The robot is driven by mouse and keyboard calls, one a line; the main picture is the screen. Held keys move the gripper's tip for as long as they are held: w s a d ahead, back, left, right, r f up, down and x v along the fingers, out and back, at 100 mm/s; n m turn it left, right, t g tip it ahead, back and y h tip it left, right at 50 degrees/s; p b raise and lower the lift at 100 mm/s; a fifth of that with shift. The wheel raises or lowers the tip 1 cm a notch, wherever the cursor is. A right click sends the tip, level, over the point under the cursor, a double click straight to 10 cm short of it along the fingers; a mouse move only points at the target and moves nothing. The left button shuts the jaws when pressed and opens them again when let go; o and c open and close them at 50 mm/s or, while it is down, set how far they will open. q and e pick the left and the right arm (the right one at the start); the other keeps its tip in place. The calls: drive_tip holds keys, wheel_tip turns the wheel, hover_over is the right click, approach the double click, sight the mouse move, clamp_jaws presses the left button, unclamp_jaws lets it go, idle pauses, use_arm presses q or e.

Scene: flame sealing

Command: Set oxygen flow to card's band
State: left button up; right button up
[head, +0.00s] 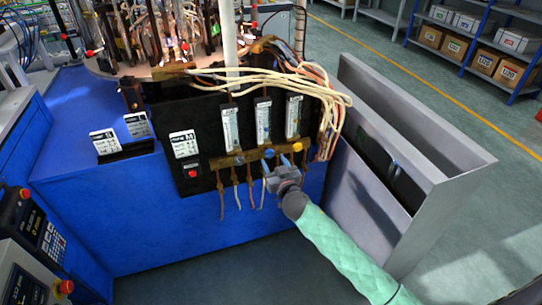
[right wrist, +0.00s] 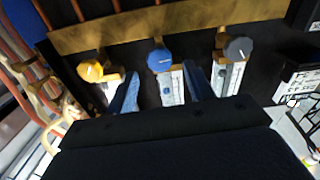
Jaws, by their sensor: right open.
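A black panel (head: 211,171) carries three clear flowmeter tubes: left (head: 230,127), middle (head: 263,122) and right (head: 293,117). Below them sit a grey knob (right wrist: 238,48), a blue knob (head: 268,153) and a yellow knob (head: 297,147). The blue knob also shows in the right wrist view (right wrist: 160,60). A white card (head: 183,144) with a large M is on the panel's left; its small print and the tube readings are illegible. My right gripper (right wrist: 162,77) is open and empty, its fingertips either side of the blue knob and slightly short of it. My left gripper is out of view.
Two more white cards, left (head: 105,141) and right (head: 138,124), stand on the blue bench. A red button (head: 192,173) is below the M card. Loose pale hoses (head: 320,90) loop right of the tubes. A grey metal bin (head: 465,170) stands right of my right arm.

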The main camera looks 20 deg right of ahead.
sight(270, 154)
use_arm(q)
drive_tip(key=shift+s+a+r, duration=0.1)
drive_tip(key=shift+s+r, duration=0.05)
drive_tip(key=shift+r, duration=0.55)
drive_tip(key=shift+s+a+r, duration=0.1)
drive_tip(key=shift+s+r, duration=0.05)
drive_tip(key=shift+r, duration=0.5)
use_arm(e)
drive_tip(key=shift+w, duration=1.95)
drive_tip(key=c, duration=0.9)
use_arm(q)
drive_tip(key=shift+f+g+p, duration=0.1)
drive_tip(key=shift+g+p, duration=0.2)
